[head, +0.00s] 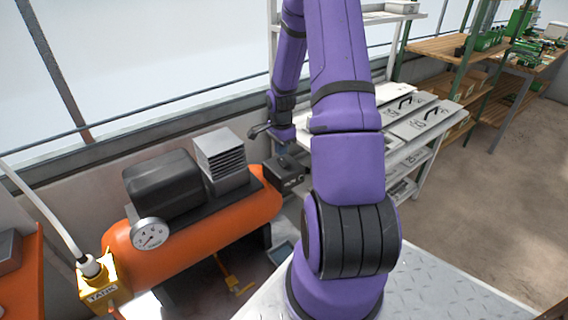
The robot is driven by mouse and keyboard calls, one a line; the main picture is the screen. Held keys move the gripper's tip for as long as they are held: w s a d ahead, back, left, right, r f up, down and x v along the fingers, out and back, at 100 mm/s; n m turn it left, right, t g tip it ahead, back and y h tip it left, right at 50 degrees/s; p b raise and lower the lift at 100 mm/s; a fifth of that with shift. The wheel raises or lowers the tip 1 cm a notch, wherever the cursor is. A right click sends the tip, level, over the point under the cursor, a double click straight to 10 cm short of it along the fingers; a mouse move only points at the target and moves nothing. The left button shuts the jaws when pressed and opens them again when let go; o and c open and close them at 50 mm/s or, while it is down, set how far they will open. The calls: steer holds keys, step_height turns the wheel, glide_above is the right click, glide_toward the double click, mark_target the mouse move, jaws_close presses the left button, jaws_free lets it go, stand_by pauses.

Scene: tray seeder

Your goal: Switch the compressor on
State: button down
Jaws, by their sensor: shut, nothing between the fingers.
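The compressor (205,240) has an orange tank lying on its side, with a black motor cover and a grey finned block on top. A round white gauge (150,234) is at its front left. A dark box with white lettering (290,180), perhaps the switch box, is at the tank's right end; its lettering is too small to read, and I cannot tell the switch position. My gripper (283,150) hangs just above this box, small and partly hidden; it appears shut and empty. I cannot tell whether it touches the box.
A yellow block labelled TANK (97,287) with a white hose is at the lower left. A yellow handle (236,284) is low beneath the tank. White shelving with handled trays (420,122) stands behind my arm. The floor at right is clear.

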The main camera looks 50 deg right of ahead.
mark_target(281, 159)
steer(key=shift+f, duration=1.35)
stand_by(0.9)
steer(key=shift+r, duration=3.55)
